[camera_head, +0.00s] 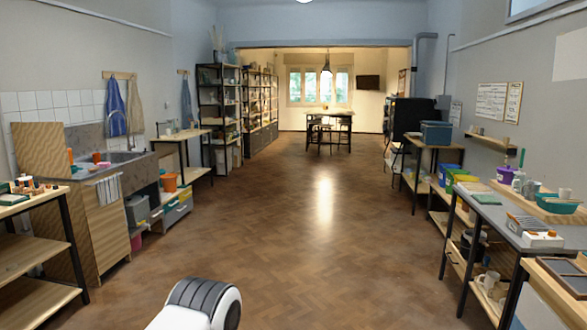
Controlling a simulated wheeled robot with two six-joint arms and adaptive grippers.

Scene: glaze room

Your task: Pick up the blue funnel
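I cannot make out a blue funnel anywhere in the head view. Small items on the benches and shelves are too small or too far off to tell. Neither of my grippers is in view. Only a white and black part of my own body shows at the bottom edge.
The wooden floor (300,240) is clear down the middle. A sink cabinet (108,215) and a wooden bench stand at left. At right, a grey-topped bench (490,212) holds a teal bowl (560,206) and a purple pot (506,175). A table (340,112) stands far back.

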